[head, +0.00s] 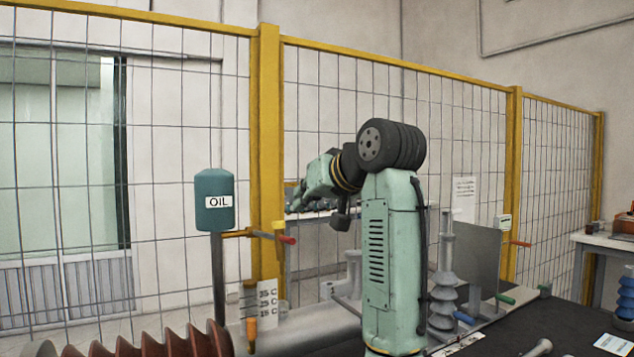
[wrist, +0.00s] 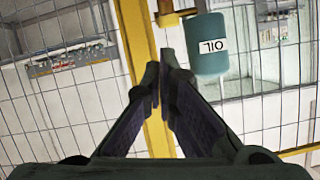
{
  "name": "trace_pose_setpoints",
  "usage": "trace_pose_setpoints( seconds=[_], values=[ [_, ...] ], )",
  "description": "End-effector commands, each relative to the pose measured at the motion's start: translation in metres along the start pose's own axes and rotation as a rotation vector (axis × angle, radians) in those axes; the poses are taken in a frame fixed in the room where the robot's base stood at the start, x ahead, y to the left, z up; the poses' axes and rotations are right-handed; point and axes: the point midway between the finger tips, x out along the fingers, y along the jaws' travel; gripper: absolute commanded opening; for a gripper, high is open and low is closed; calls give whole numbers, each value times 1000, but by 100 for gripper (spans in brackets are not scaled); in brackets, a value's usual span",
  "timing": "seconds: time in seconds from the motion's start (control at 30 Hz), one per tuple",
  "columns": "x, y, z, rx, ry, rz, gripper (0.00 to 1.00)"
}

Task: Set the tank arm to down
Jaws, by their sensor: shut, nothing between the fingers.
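In the wrist view the tank (wrist: 208,45) appears upside down at upper right, with a yellow piece (wrist: 178,17) of the arm at the top edge; the red tip is not clear there. My gripper (wrist: 160,68) is shut and empty, apart from the tank and arm. In the head view its fingers are hard to make out.
A yellow-framed mesh fence (head: 266,150) runs behind the tank. A gauge card with temperature marks (head: 268,300) stands below the arm. Grey-blue ribbed insulators (head: 443,295) stand right of my arm, and brown ribbed bushings (head: 170,343) lie at the lower left.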

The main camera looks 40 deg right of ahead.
Motion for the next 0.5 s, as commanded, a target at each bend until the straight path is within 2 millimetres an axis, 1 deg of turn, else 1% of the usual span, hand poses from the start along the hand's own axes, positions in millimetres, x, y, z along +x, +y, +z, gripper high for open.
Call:
trace_pose_setpoints(
  seconds=[0.03, 0.07, 0.1, 0.2, 0.3, 0.5],
  values=[
    [11, 0, -3, 1, -4, 0, 0],
    [17, 0, -2, 1, -3, 0, 0],
    [22, 1, 2, 1, -2, 1, 0],
    [24, 1, 19, -1, -1, 1, 0],
    [26, 1, 28, 0, 0, 1, 0],
    [28, 0, 38, -1, 1, 1, 0]
  ],
)
